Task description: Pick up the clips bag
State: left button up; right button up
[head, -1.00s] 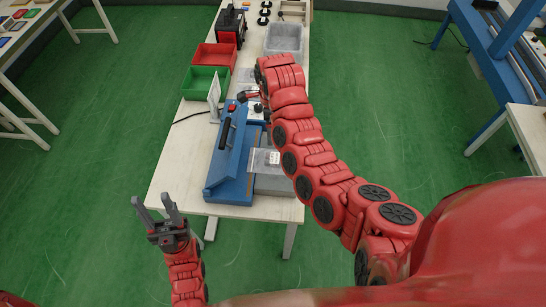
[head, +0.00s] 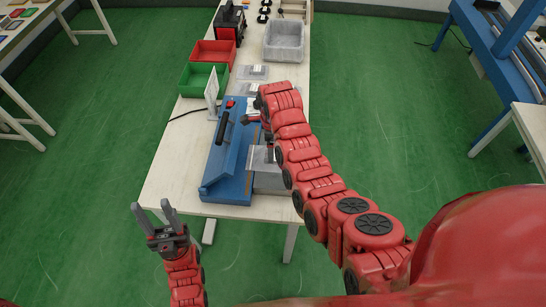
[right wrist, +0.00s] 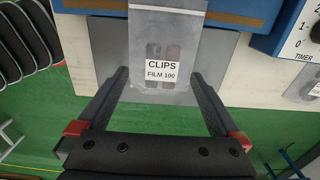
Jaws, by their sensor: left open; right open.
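The clips bag (right wrist: 167,50) is a clear bag with a white label reading "CLIPS FILM 100" and dark and reddish clips inside. It lies on a grey plate (right wrist: 108,45) in front of the blue heat sealer (head: 229,150), its near end toward my gripper. My right gripper (right wrist: 161,76) is open, with one finger on each side of the bag's near end and apart from it. In the head view my right arm and gripper hide much of the bag. My left gripper (head: 153,208) is open and empty, off the table's near left corner.
Another labelled bag (right wrist: 308,88) lies at the right edge of the wrist view. A green bin (head: 205,82), a red bin (head: 214,52) and a grey bin (head: 284,42) stand farther back on the table. The table's front left is clear.

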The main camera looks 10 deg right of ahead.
jog(key=shift+d+f+p, duration=0.1)
jog(key=shift+f+p, duration=0.15)
jog(key=shift+p, duration=0.2)
jog(key=shift+w+f, duration=0.1)
jog(key=shift+f, duration=0.3)
jog(key=shift+f+p, duration=0.75)
jog(key=shift+f, duration=0.9)
jog(key=c, duration=1.4)
jog(key=shift+r, duration=0.1)
